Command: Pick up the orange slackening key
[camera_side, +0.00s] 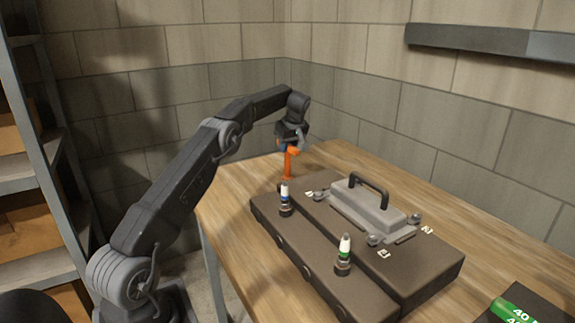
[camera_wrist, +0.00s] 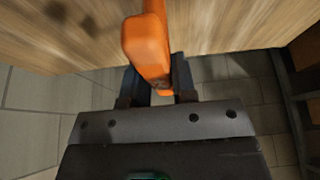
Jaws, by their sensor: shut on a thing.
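The orange slackening key (camera_side: 289,165) stands upright at the far left of the table in the side view, beyond the brown engine block. It also shows large in the wrist view (camera_wrist: 147,45), between the two fingers. My gripper (camera_side: 290,147) is shut on the upper part of the key. In the wrist view my gripper (camera_wrist: 158,85) has one finger on each side of the key. I cannot tell from these frames whether the lower end of the key touches the table.
The brown engine block (camera_side: 408,262) fills the table's middle, with a grey handled cover (camera_side: 368,208) on top. Two plugs, one blue-banded (camera_side: 285,200) and one green-banded (camera_side: 344,255), stand on its near ledge. A green item (camera_side: 510,311) lies in the dark tray at the lower right.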

